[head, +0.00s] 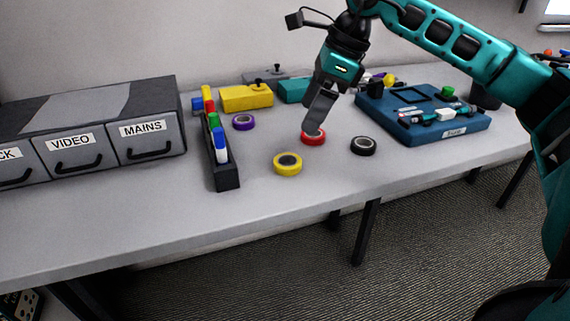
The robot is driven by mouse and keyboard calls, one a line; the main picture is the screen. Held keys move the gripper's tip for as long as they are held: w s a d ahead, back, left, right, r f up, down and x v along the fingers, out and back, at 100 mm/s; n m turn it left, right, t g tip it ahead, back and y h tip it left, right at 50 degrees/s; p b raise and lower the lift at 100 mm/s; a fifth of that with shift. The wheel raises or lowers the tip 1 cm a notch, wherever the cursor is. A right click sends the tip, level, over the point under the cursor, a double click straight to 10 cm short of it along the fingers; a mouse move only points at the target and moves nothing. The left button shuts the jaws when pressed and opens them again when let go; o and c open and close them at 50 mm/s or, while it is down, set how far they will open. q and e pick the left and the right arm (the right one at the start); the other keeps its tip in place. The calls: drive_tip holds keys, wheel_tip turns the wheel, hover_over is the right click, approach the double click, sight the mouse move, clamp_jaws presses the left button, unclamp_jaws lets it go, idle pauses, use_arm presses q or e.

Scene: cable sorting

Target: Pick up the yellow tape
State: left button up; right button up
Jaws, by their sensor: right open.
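The yellow tape (288,163) is a roll lying flat on the grey table, near the middle of its front part. My right gripper (314,128) points down above the red tape (313,138), behind and to the right of the yellow tape. Its fingertips overlap the far side of the red tape in the picture. I cannot tell whether they touch it. The gripper is open and nothing shows in it. The yellow tape is fully in view and apart from the gripper. My left gripper is not in view.
A black tape (363,146) lies to the right and a purple tape (243,122) to the back left. A narrow black marker holder (222,172) stands left of the yellow tape. A blue board (420,124) lies at the right. Labelled drawers (100,140) stand at the left. The table's front is clear.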

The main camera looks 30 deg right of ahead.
approach(288, 154)
drive_tip(key=a+f, duration=0.1)
drive_tip(key=a+f+b, duration=0.1)
drive_tip(key=f, duration=0.1)
drive_tip(key=shift+s+a, duration=0.4)
drive_tip(key=b+x, duration=0.1)
drive_tip(key=x, duration=0.4)
drive_tip(key=shift+w+d, duration=0.1)
drive_tip(key=c, duration=1.1)
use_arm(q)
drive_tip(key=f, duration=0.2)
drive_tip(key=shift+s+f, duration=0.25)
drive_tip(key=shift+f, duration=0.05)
use_arm(e)
drive_tip(key=shift+c, duration=0.2)
